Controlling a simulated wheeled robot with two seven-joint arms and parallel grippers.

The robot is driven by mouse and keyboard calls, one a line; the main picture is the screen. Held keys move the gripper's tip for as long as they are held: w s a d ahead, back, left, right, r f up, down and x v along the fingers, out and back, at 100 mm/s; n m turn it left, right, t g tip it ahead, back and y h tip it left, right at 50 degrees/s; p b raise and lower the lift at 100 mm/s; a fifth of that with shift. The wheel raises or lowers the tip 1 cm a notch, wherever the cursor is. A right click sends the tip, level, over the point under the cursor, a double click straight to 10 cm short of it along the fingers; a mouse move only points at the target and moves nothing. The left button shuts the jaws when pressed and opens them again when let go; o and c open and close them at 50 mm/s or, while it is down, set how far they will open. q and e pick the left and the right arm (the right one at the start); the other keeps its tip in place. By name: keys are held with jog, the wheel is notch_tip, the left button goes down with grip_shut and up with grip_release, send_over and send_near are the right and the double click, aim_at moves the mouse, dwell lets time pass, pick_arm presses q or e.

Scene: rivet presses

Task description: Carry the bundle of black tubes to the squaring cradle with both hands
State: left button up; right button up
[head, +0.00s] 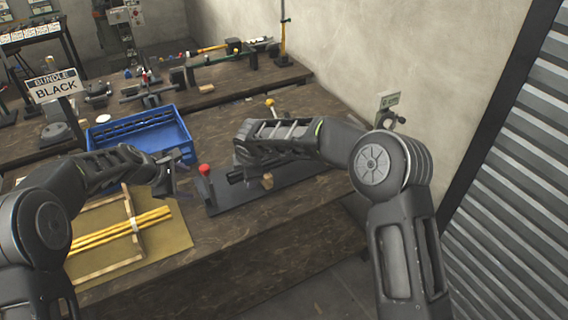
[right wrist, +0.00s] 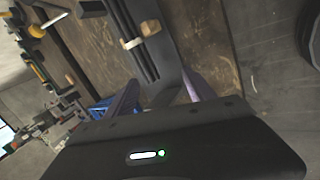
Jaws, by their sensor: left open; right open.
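The bundle of black tubes (right wrist: 134,38) shows in the right wrist view, with a pale band (right wrist: 132,43) around it. In the head view my right arm hides most of the bundle. My left gripper (head: 172,182) is open and apart from the bundle, left of the red-knobbed post (head: 204,170). I cannot tell surely which fixture is the squaring cradle.
A blue crate (head: 182,134) stands behind my left gripper. Yellow tubes (head: 108,235) lie in a wooden frame (head: 82,276) at the front left. A sign reading BUNDLE BLACK (head: 55,87) stands behind.

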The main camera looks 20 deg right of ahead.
dwell(0.4)
jog(key=v, duration=1.2)
jog(key=shift+f, duration=0.15)
